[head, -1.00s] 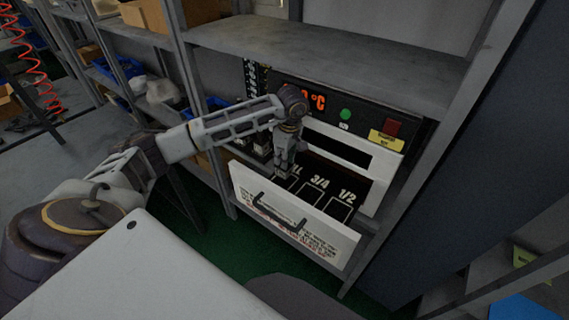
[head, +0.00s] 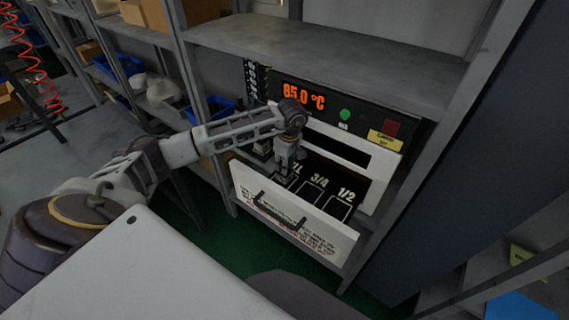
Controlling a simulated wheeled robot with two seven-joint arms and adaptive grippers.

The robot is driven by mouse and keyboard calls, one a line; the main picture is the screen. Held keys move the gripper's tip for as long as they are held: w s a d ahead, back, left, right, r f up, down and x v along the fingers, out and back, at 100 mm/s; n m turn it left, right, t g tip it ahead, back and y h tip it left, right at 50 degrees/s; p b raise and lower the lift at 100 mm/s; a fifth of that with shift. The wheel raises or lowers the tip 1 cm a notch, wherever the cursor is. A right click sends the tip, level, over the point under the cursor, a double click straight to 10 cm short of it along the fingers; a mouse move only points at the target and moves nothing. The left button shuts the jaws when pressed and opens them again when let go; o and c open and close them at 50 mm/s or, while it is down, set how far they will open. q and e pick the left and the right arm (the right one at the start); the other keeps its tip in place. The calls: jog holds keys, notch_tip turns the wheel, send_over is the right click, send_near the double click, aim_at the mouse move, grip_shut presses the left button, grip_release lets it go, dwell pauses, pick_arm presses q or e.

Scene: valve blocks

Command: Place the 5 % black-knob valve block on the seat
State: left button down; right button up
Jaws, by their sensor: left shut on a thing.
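My left gripper (head: 283,174) points down into an open white-fronted drawer (head: 290,222), over the left end of its dark floor. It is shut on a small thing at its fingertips. That thing is mostly hidden and too small for me to tell its knob colour or marking. The drawer floor has white-outlined places, with a 3/4 place (head: 311,193) and a 1/2 place (head: 338,208) showing empty. The place at the left is partly covered by my gripper. A small dark and grey block (head: 262,149) stands at the drawer's left end, behind my forearm. My right gripper is out of view.

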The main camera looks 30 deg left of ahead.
pick_arm(q)
jog(key=shift+f, duration=0.15)
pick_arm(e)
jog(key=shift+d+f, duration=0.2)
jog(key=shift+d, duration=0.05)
pick_arm(q)
jog(key=c, duration=1.2)
grip_release()
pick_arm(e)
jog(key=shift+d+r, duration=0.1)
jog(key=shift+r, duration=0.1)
pick_arm(q)
jog(key=shift+r, duration=0.7)
notch_tip(320, 180, up, 11)
jog(key=d+b, duration=0.1)
jog(key=b, duration=0.1)
jog(key=shift+d, duration=0.2)
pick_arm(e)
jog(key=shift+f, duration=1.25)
pick_arm(q)
jog(key=shift+f, duration=0.1)
